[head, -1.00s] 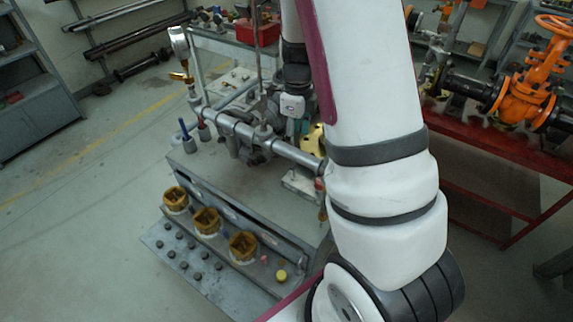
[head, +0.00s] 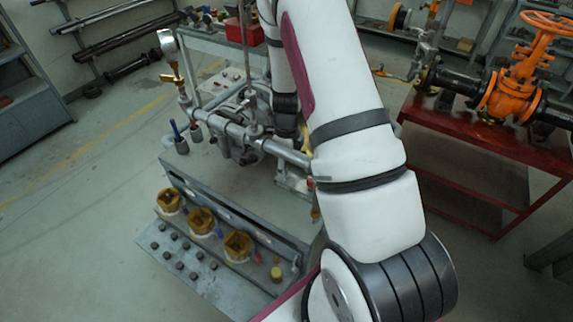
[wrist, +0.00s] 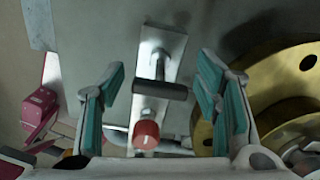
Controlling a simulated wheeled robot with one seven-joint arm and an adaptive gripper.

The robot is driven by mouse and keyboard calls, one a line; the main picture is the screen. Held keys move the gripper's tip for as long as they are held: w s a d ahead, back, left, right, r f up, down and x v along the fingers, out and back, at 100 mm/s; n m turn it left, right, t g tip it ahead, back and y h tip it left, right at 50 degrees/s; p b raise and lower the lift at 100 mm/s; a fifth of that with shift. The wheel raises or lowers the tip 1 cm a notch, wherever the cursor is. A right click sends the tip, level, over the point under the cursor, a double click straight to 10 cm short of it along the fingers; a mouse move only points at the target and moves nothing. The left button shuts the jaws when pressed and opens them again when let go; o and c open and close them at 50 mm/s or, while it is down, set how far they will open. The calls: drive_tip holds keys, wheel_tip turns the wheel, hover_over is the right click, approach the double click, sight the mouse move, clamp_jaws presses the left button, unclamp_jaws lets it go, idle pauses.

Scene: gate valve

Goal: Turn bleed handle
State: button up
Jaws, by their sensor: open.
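In the wrist view a dark bar handle (wrist: 160,91) lies crosswise on a metal stem over a pale plate (wrist: 165,42). I cannot tell for sure that this is the bleed handle. A red-capped knob (wrist: 146,134) sits just below it in the picture. My gripper (wrist: 162,72) is open, with teal pads left and right of the bar and a gap on each side. I cannot tell how far beyond the fingertips the bar lies. In the head view my arm hides the gripper and this handle.
A brass-coloured round flange (wrist: 280,85) is close to the right finger. In the head view the grey pipe assembly (head: 240,135) carries a gauge (head: 167,42) and a blue-handled valve (head: 176,131). An orange valve (head: 515,88) stands on a red table (head: 470,143) at right.

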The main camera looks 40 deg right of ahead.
drive_tip(key=c, duration=1.2)
drive_tip(key=shift+n, duration=0.3)
drive_tip(key=n, duration=0.3)
drive_tip(key=shift+n+b, duration=0.3)
drive_tip(key=n, duration=0.4)
drive_tip(key=shift+n, duration=0.3)
drive_tip(key=n, duration=0.4)
drive_tip(key=shift+w, duration=0.1)
drive_tip(key=shift+n, duration=2)
